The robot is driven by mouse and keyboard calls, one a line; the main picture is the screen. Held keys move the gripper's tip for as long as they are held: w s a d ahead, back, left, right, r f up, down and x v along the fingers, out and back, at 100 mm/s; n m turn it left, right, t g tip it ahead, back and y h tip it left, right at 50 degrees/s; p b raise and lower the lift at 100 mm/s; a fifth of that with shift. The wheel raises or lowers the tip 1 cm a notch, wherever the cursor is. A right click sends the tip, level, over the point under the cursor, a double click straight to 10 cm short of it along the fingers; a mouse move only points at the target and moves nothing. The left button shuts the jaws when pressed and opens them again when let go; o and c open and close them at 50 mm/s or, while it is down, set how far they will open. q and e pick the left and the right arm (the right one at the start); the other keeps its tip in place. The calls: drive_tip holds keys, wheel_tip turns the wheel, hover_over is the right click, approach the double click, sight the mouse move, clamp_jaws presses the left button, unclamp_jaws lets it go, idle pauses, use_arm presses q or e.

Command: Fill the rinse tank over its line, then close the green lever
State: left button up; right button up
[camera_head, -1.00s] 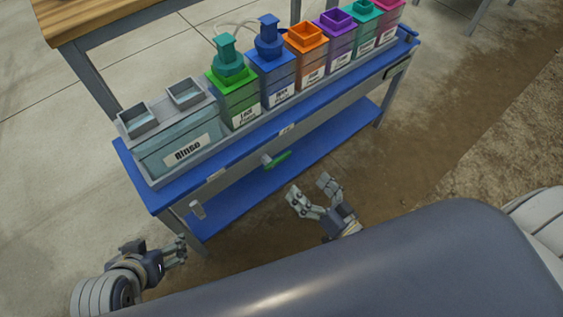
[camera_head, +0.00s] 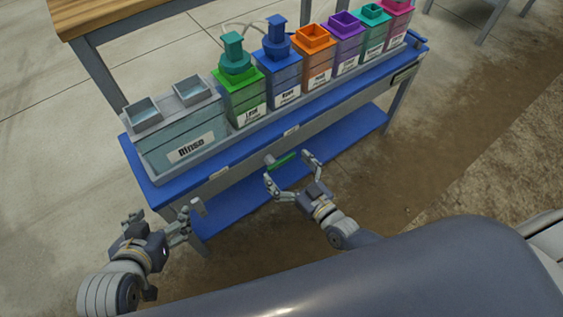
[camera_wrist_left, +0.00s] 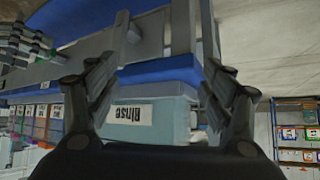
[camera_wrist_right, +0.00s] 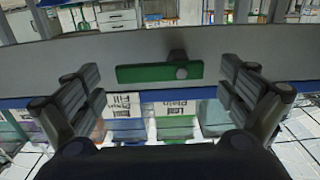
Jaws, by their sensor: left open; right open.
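The rinse tank (camera_head: 165,152) is a pale, see-through box labelled "Rinse" at the left end of the bench. Water looks visible inside, but I cannot make out its fill line. The tank shows upside down in the left wrist view (camera_wrist_left: 170,112). The green lever (camera_head: 284,160) sticks out from the bench's front; in the right wrist view it is a level green bar (camera_wrist_right: 145,73) with a grey pivot at one end. My right gripper (camera_head: 290,170) is open, its fingers either side of the lever, apart from it. My left gripper (camera_head: 160,222) is open and empty, before the bench's left end.
A grey cylindrical fitting (camera_head: 198,206) sticks out below the tank, close to my left gripper. Several coloured tanks stand in a row right of the rinse tank, including a green one (camera_head: 240,105) and a blue one (camera_head: 284,85). A blue lower shelf (camera_head: 345,135) runs underneath.

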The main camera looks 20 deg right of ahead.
use_arm(q)
drive_tip(key=shift+w+d+r+t, duration=0.25)
drive_tip(key=shift+w+r+t, duration=0.15)
drive_tip(key=shift+w+r, duration=0.15)
drive_tip(key=shift+w+d+r+t, duration=0.2)
drive_tip(key=shift+w+r+t, duration=0.2)
drive_tip(key=shift+w+r, duration=0.1)
use_arm(e)
drive_tip(key=shift+x, duration=1.2)
